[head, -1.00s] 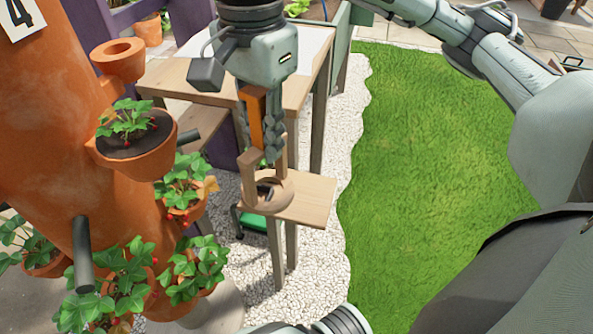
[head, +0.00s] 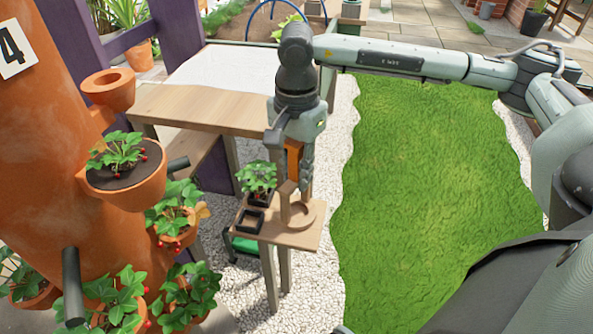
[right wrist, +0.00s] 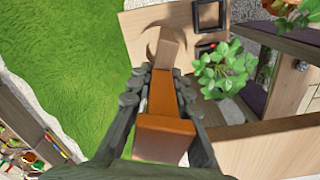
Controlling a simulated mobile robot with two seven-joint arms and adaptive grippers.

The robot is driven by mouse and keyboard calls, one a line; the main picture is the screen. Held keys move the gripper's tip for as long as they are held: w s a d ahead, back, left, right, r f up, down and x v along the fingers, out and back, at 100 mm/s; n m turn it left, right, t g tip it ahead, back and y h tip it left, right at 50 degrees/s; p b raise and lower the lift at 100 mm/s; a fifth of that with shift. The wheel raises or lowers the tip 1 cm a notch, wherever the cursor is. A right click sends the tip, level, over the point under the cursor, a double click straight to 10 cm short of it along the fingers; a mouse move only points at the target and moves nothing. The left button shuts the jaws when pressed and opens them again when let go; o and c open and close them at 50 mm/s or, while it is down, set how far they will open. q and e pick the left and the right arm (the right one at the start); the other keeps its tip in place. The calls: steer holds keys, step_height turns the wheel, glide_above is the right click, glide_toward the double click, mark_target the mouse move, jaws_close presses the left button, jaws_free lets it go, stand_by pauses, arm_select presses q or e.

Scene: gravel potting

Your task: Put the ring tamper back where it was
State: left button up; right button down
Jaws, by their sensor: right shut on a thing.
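The ring tamper is a pale wooden ring (head: 304,214) with an upright wooden handle. In the head view it is at the small side shelf (head: 290,238); whether it touches the shelf is unclear. My right gripper (head: 298,184) is shut on the handle from above. In the right wrist view the fingers (right wrist: 160,85) flank an orange-and-wood handle (right wrist: 165,103), with the ring partly hidden beyond it. My left gripper is not in view.
A leafy seedling (head: 257,178) and black square pots (head: 250,221) stand close left of the tamper on the shelf. The larger wooden table (head: 205,108) is behind. A terracotta strawberry planter (head: 35,150) rises at the left. Lawn (head: 430,170) is open at the right.

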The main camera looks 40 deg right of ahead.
mark_target(295, 148)
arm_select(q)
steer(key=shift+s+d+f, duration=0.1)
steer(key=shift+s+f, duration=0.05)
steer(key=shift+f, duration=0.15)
arm_select(e)
steer(key=shift+f, duration=0.1)
steer(key=c, duration=1.4)
jaws_free()
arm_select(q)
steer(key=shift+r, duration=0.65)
arm_select(e)
steer(key=shift+r, duration=0.45)
step_height(295, 148, up, 10)
steer(key=shift+f, duration=0.1)
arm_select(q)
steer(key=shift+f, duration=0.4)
arm_select(e)
steer(key=shift+r, duration=0.75)
